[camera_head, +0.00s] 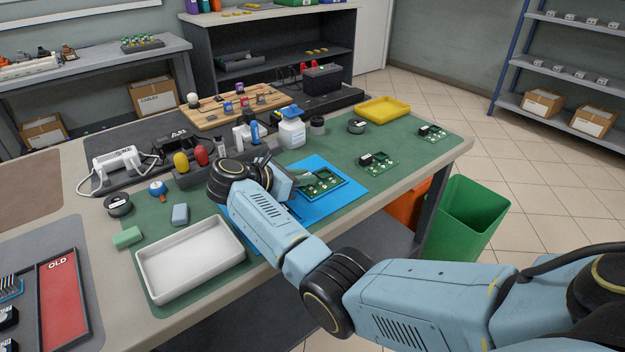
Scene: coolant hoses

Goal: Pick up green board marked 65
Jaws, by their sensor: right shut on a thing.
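A green circuit board (326,182) with light parts on it is at the blue mat (347,195), near the front of the table. My right gripper (303,181) reaches in from the right and is shut on this board's left edge. My wrist hides part of the grip, and I cannot tell whether the board is lifted off the mat. Two more green boards lie to the right, one in the middle (380,162) and one near the far right corner (433,133). No number is legible on any board. My left gripper is not in view.
A white tray (150,262) stands at the front left, and a yellow tray (383,109) at the back. A green bin (468,215) is on the floor at right.

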